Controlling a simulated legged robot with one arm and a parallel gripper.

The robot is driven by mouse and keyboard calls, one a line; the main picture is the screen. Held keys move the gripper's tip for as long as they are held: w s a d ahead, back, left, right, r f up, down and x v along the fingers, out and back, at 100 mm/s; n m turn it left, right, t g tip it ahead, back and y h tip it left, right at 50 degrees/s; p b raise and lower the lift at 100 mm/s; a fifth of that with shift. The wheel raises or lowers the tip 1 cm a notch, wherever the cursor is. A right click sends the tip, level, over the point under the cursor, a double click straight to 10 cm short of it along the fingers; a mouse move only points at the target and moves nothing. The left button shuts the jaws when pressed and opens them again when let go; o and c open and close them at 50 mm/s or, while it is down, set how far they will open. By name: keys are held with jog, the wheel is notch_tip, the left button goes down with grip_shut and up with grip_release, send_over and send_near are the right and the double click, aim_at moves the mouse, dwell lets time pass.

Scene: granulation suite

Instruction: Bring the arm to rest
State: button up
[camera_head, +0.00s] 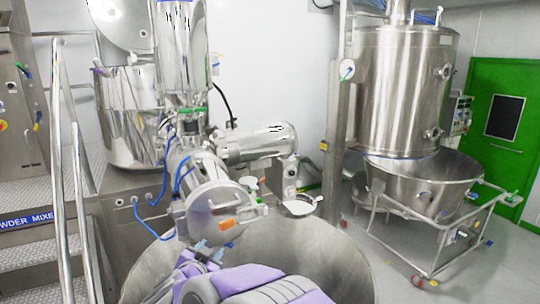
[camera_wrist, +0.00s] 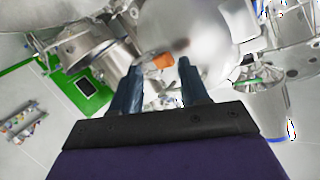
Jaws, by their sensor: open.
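My gripper (camera_wrist: 160,66) shows in the wrist view with two dark blue fingers standing apart and nothing held between them. Beyond the fingertips is a round steel housing (camera_wrist: 195,30) with a small orange patch (camera_wrist: 163,60) that appears in line with the gap. In the head view, my purple and grey arm fills the bottom centre. My gripper (camera_head: 205,250) is partly hidden there, in front of the steel housing's round end (camera_head: 212,205). I cannot tell whether the fingers touch the housing.
A large open steel bowl (camera_head: 345,270) lies close around my arm. Metal stairs (camera_head: 30,255) with handrails are at left. A tall steel vessel (camera_head: 400,90) above a wheeled bowl frame (camera_head: 440,250) stands at right. A green door (camera_head: 497,150) is behind. Some floor shows at front right.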

jog(key=s+a+f+n+g+y+b, duration=0.2)
jog(key=s+a+n+g+y+b, duration=0.15)
jog(key=s+n+y+b, duration=0.35)
jog(key=s+d+f+g+h+b, duration=0.1)
jog(key=s+d+f+g, duration=0.3)
jog(key=s+d, duration=0.6)
jog(key=s+d+f+g+h+b, duration=0.2)
jog(key=s+d+f+g+b, duration=0.2)
jog(key=s+d+f, duration=0.5)
jog(key=s+d+f+m+g+h+b, duration=0.1)
jog(key=s+d+f+g, duration=0.4)
jog(key=s+d, duration=0.8)
jog(key=s+f+h+b, duration=0.1)
jog(key=s+b, duration=0.1)
jog(key=s, duration=0.2)
jog(key=shift+f, duration=0.2)
